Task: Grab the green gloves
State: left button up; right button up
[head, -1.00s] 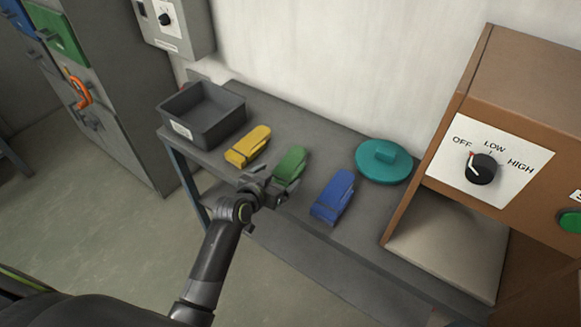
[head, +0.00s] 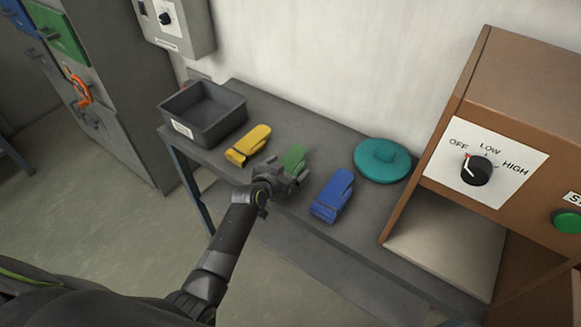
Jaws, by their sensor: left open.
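The green gloves (head: 294,157) lie on the grey table between the yellow and the blue gloves. My left gripper (head: 287,174) is at their near end, with its fingers over or around that end and hiding it. The gripper is open; I cannot tell whether it touches the gloves. The far end of the green gloves still shows beyond the fingers. My right gripper is not in view.
Yellow gloves (head: 249,144) lie to the left and blue gloves (head: 332,195) to the right, both close by. A grey bin (head: 203,125) stands at the table's left end. A teal round lid (head: 383,161) and a brown oven-like cabinet (head: 530,120) are at the right.

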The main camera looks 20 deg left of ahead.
pick_arm(q)
jog(key=c, duration=0.9)
jog(key=shift+c, duration=1.3)
jog(key=shift+r, duration=0.15)
